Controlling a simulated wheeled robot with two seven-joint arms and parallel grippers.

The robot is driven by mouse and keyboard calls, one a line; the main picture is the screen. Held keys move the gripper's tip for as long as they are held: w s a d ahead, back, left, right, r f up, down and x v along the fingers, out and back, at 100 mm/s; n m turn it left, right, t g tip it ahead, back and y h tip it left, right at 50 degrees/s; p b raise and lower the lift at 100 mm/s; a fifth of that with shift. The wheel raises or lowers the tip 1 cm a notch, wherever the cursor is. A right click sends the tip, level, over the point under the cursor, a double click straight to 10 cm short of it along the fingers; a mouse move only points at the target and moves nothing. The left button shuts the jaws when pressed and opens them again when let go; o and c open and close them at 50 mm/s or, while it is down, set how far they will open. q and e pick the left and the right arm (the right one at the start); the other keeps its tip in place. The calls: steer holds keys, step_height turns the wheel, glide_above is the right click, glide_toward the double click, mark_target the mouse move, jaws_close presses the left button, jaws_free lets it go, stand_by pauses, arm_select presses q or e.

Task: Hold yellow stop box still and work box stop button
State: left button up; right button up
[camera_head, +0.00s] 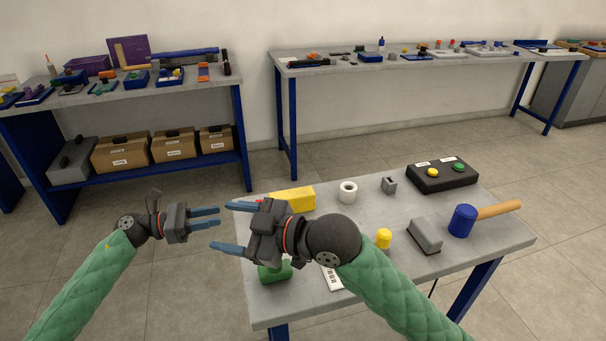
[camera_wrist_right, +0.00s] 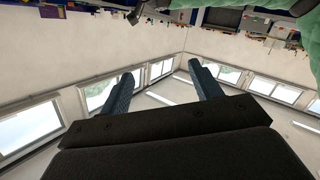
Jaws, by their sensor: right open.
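A yellow box (camera_head: 297,197) lies on the near grey table (camera_head: 385,285), towards its back left. A black box (camera_head: 442,178) with a yellow and a green button stands at the table's back right. My right gripper (camera_head: 221,226) is open and empty, in front of and left of the yellow box, pointing left. Its spread fingers also show in the right wrist view (camera_wrist_right: 162,72) with nothing between them. My left gripper (camera_head: 218,217) is open with a narrow gap, pointing right, apart from the table's things.
The near table also holds a white ring (camera_head: 348,191), a small grey block (camera_head: 389,184), a yellow knob (camera_head: 383,238), a grey block (camera_head: 425,236), a blue-headed mallet (camera_head: 465,219) and a green item (camera_head: 275,272). Cluttered benches line the wall. The floor at left is clear.

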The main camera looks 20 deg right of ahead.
steer(key=w+d+r+m+t+h, duration=0.1)
steer(key=w+d+r+m+h, duration=0.4)
steer(key=d, duration=0.4)
steer(key=w+d+r+m+t+h, duration=0.2)
steer(key=w+d+r+m+h, duration=0.2)
steer(key=w+d+r, duration=0.35)
steer(key=n+g+h, duration=0.3)
steer(key=n+g, duration=0.5)
glide_above(303, 191)
steer(key=s+a, duration=0.1)
steer(key=a, duration=0.3)
steer(key=f, duration=1.3)
steer(key=shift+s+d+f, duration=0.1)
steer(key=shift+s+d, duration=0.1)
steer(key=shift+d, duration=0.05)
steer(key=d+f+n+g, duration=0.1)
steer(key=w+d+f+n+g+h, duration=0.1)
steer(key=f+g, duration=0.1)
steer(key=shift+w+d+f+n, duration=0.1)
steer(key=shift+d+f+n, duration=0.15)
steer(key=shift+n, duration=0.15)
steer(key=shift+w+d+f+g+h, duration=0.1)
steer(key=shift+d+f+g+h, duration=0.2)
steer(key=shift+d+g+h, duration=0.1)
steer(key=shift+d+f+n, duration=0.1)
steer(key=shift+f+n, duration=0.2)
steer(key=shift+f, duration=3.65)
